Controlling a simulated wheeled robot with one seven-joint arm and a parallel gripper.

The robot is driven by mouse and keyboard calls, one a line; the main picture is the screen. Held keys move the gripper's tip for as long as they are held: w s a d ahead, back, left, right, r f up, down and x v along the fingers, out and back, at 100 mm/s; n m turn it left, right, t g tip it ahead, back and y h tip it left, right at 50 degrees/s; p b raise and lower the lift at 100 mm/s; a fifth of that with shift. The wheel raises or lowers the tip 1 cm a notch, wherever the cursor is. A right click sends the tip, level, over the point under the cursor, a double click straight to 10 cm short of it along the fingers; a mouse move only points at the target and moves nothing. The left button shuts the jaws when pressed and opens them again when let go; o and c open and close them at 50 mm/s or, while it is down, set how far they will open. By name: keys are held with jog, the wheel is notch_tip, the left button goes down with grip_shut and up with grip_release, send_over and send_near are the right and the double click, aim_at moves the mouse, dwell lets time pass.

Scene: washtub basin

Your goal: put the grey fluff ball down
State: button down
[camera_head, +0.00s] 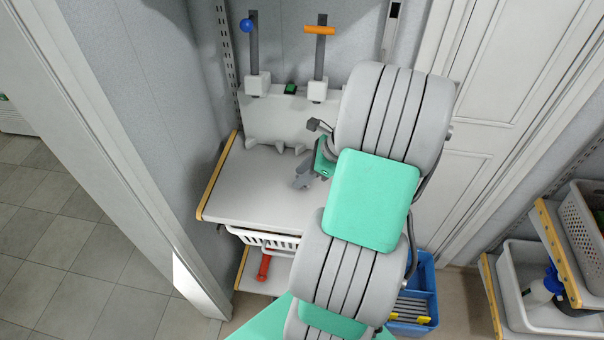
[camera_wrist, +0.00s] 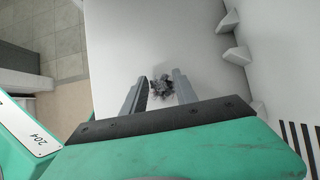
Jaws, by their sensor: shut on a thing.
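The grey fluff ball (camera_wrist: 162,87) shows in the wrist view as a small dark grey tuft between my two fingertips. My gripper (camera_wrist: 162,92) is shut on it, with a grey finger on each side. In the head view my gripper (camera_head: 303,182) is over the right part of the white worktop (camera_head: 245,190). The ball cannot be made out there. I cannot tell whether the ball touches the surface or hangs just above it.
A white panel (camera_head: 285,118) with levers, one with a blue knob (camera_head: 246,25) and one with an orange handle (camera_head: 319,30), stands at the worktop's back. Pointed white pegs (camera_wrist: 230,22) stick out from it. The worktop's left side is clear. A blue crate (camera_head: 425,285) stands below right.

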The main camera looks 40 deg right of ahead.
jog(key=shift+f, duration=0.2)
jog(key=c, duration=1)
grip_release()
jog(key=shift+o, duration=0.2)
